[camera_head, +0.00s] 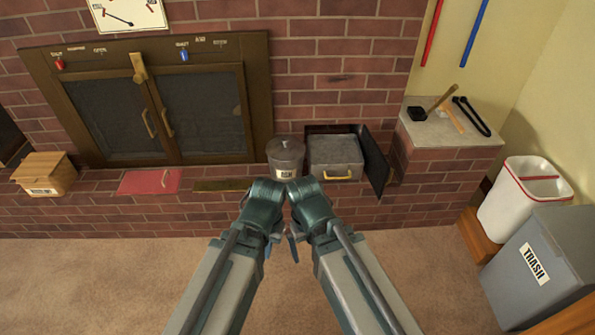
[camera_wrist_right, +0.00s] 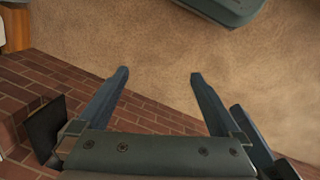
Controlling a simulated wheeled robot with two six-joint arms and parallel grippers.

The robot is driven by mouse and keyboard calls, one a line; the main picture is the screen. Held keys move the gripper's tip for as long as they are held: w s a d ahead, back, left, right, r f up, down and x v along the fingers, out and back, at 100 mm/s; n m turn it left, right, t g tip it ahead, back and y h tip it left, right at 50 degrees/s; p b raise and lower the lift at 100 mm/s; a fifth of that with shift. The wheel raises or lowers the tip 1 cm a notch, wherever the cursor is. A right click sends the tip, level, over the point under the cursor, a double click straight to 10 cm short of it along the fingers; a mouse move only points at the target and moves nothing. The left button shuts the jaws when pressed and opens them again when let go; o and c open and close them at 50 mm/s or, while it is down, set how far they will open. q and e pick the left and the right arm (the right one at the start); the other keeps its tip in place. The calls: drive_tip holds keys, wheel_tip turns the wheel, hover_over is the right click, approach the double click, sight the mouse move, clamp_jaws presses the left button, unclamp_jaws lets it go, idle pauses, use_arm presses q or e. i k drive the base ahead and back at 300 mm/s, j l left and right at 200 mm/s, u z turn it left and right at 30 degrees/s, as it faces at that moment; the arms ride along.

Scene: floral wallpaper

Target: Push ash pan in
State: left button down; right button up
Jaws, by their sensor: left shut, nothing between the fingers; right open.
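The ash pan (camera_head: 336,150) is a grey metal box with a yellow handle on its front. It sits at the low opening in the brick wall and sticks out over the hearth ledge, with its top showing. A dark door (camera_head: 377,163) stands open at its right. My left gripper (camera_head: 292,247) is shut and empty, low in front of the ledge and apart from the pan; my wrist hides most of it. My right gripper (camera_wrist_right: 158,76) is open and empty above the carpet in the right wrist view. In the head view its fingers are hidden by my arm.
A lidded grey bucket (camera_head: 286,156) stands just left of the pan. A brick ledge (camera_head: 450,160) at right holds a mallet and tongs. A white bin (camera_head: 515,205) and a grey trash bin (camera_head: 535,260) stand at the right. The carpet (camera_head: 120,285) at left is clear.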

sight(330, 157)
drive_tip(key=i+l, duration=0.7)
drive_tip(key=l, duration=0.2)
